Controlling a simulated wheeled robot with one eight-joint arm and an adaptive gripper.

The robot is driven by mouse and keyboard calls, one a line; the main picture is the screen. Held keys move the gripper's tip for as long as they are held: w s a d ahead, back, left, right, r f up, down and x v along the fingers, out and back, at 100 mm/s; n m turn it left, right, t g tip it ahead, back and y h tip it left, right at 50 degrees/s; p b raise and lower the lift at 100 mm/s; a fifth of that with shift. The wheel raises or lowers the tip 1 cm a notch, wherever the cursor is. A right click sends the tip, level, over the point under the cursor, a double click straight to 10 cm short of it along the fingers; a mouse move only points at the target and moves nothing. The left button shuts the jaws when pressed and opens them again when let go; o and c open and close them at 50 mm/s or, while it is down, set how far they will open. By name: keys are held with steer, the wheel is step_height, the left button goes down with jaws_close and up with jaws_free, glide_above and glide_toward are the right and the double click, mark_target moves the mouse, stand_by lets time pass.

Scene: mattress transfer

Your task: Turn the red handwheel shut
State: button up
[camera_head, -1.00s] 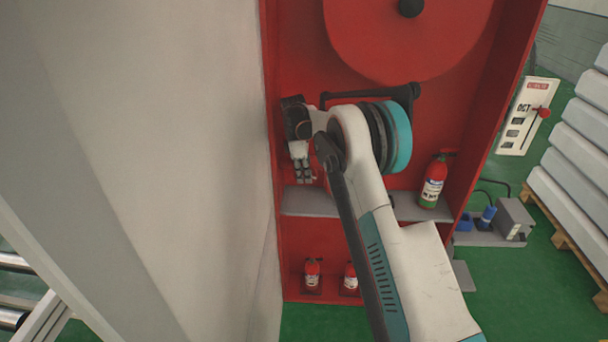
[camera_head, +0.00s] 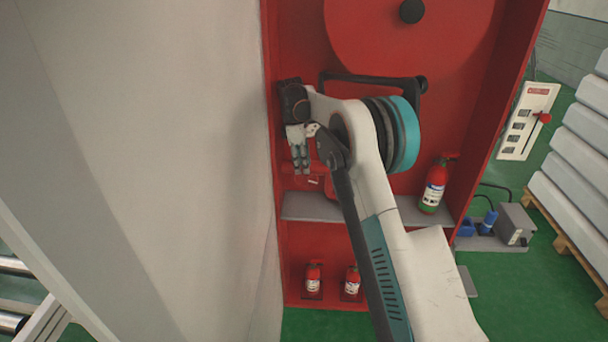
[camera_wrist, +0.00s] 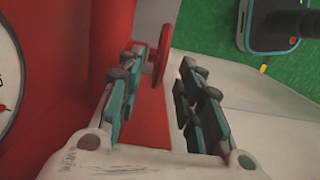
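The red handwheel (camera_wrist: 163,50) shows edge-on in the wrist view as a thin red disc, just beyond my left fingertip. My gripper (camera_wrist: 162,64) is open, its two dark teal fingers apart with nothing held between them. The wheel lies ahead of the gap, nearer the left finger; I cannot tell whether that finger touches it. In the head view my gripper (camera_head: 301,168) points down inside the red cabinet (camera_head: 283,240), near its left wall. Red fittings (camera_head: 317,168) show beside the fingers there, and the wheel itself is largely hidden.
A grey shelf (camera_head: 308,207) lies below my gripper. A large red reel (camera_head: 405,45) is above. A fire extinguisher (camera_head: 434,185) stands right of my arm, and two small ones are lower down. A round white gauge (camera_wrist: 8,75) is at the wrist view's left edge.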

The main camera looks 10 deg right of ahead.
step_height(320, 180, up, 5)
glide_above(304, 189)
steer(key=w+a, duration=0.1)
steer(key=shift+w, duration=0.1)
steer(key=shift+r, duration=0.1)
steer(key=p, duration=0.1)
steer(key=r+p, duration=0.1)
steer(key=shift+d+r+y+p, duration=0.1)
steer(key=shift+d+y+p, duration=0.2)
steer(key=shift+y+p, duration=0.1)
steer(key=shift+s+d+r+y+p, duration=0.25)
steer(key=shift+y+p, duration=0.15)
steer(key=shift+p, duration=0.35)
step_height(304, 189, down, 14)
steer(key=shift+f+b, duration=0.1)
steer(key=shift+b, duration=1)
jaws_close()
